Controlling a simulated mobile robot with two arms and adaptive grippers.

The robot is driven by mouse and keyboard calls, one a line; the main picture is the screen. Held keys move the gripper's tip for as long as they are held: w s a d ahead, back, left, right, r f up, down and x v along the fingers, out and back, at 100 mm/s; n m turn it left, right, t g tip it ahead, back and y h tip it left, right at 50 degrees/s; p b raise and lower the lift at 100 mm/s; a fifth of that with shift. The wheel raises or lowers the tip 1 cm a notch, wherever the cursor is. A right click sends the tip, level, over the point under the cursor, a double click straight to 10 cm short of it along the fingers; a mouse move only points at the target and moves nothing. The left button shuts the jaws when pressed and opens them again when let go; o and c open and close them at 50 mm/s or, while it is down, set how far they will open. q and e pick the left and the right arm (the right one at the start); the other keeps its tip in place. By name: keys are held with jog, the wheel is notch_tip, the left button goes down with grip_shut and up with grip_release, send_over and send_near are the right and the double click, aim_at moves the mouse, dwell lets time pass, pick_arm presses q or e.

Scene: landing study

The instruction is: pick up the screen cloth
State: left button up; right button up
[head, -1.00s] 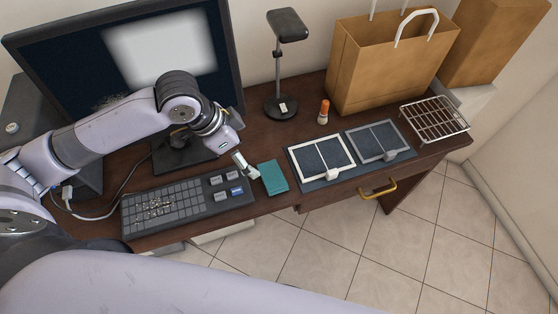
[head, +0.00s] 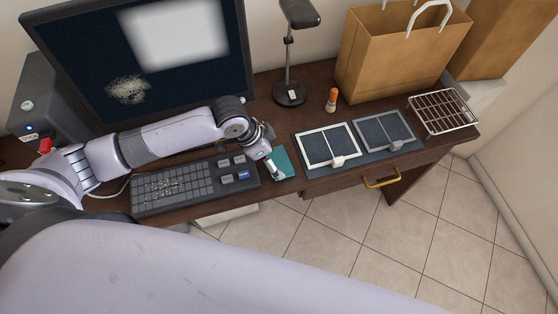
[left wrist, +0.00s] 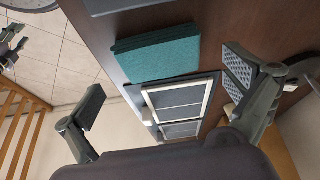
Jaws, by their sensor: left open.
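The screen cloth, a folded teal cloth, lies flat on the dark wood desk, right of the keyboard; it shows in the head view (head: 287,160) and the left wrist view (left wrist: 160,54). My left gripper (head: 272,166) is over the cloth's left part and hides some of it. In the left wrist view, the left gripper's fingers (left wrist: 165,85) are spread wide, with the cloth ahead between them and nothing held. Whether a fingertip touches the cloth I cannot tell.
The keyboard (head: 180,186) is left of the cloth, and the monitor (head: 140,60) stands behind. Two framed panels (head: 328,146) lie on a dark mat to the right. An orange-capped bottle (head: 331,100), a lamp (head: 289,92), a paper bag (head: 395,60) and a wire rack (head: 443,111) stand farther back.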

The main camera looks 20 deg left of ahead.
aim_at(278, 161)
pick_arm(q)
jog(key=shift+x, duration=1.95)
jog(key=shift+s, duration=0.1)
jog(key=shift+c, duration=0.6)
jog(key=c, duration=0.9)
